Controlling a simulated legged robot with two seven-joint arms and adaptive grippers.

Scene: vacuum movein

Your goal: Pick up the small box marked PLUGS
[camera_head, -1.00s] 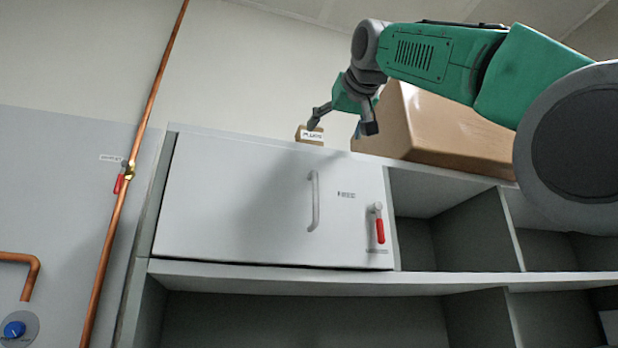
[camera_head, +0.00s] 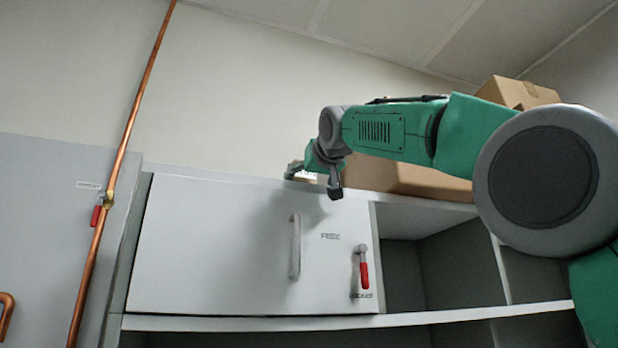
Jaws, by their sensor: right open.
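The small PLUGS box (camera_head: 306,176) stands on top of the grey cabinet, near its front edge. Only a small part of it shows, and its label cannot be read now. My right gripper (camera_head: 314,181) is open at the cabinet's top edge, with one finger at the box's left and the other to its right, hanging over the front edge. The gripper hides most of the box, and I cannot tell whether the fingers touch it. My left gripper is not in view.
The cabinet door (camera_head: 230,250) is shut, with a handle (camera_head: 295,247) and a red-handled latch (camera_head: 363,268). A large brown carton (camera_head: 415,180) lies on top to the right, with another carton (camera_head: 518,92) behind. A copper pipe (camera_head: 125,140) runs up the left wall.

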